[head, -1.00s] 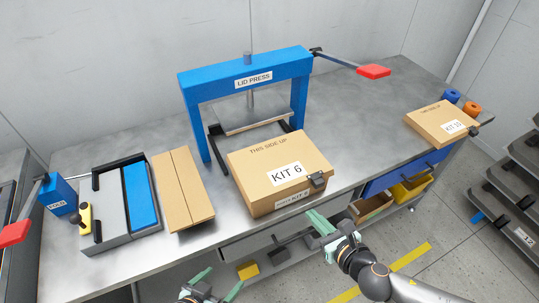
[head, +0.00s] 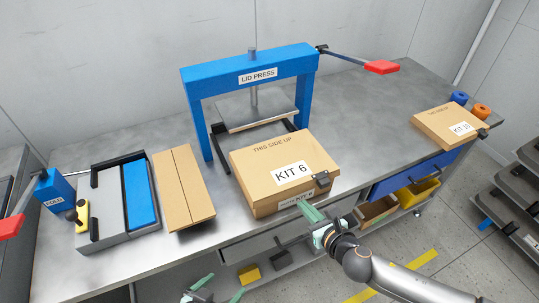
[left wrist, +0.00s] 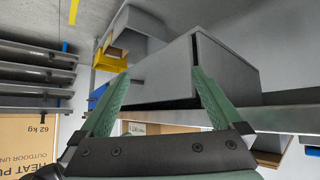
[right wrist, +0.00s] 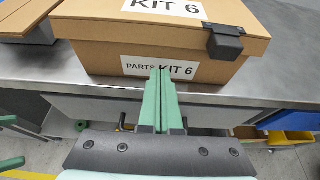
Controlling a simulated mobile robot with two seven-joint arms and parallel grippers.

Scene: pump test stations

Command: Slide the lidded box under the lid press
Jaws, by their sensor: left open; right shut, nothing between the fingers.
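The lidded cardboard box (head: 262,165), marked KIT 6, sits on the metal bench in front of the blue lid press (head: 195,100). Its lid is on, with a dark clip at the front right. The grey press plate (head: 257,112) is raised behind the box, and dark guide rails run below it. My right gripper (head: 308,213) is shut and empty at the box's front face (right wrist: 110,65); I cannot tell whether it touches. My left gripper (head: 218,288) is open and empty, low in front of the bench. Its spread fingers also show in the left wrist view (left wrist: 160,100).
A flat folded carton (head: 183,188) and a grey fixture (head: 105,218) with a blue panel lie left of the box. The red-handled press lever (head: 381,67) sticks out right. Another box (head: 445,125) stands at the right end. Bench between is clear.

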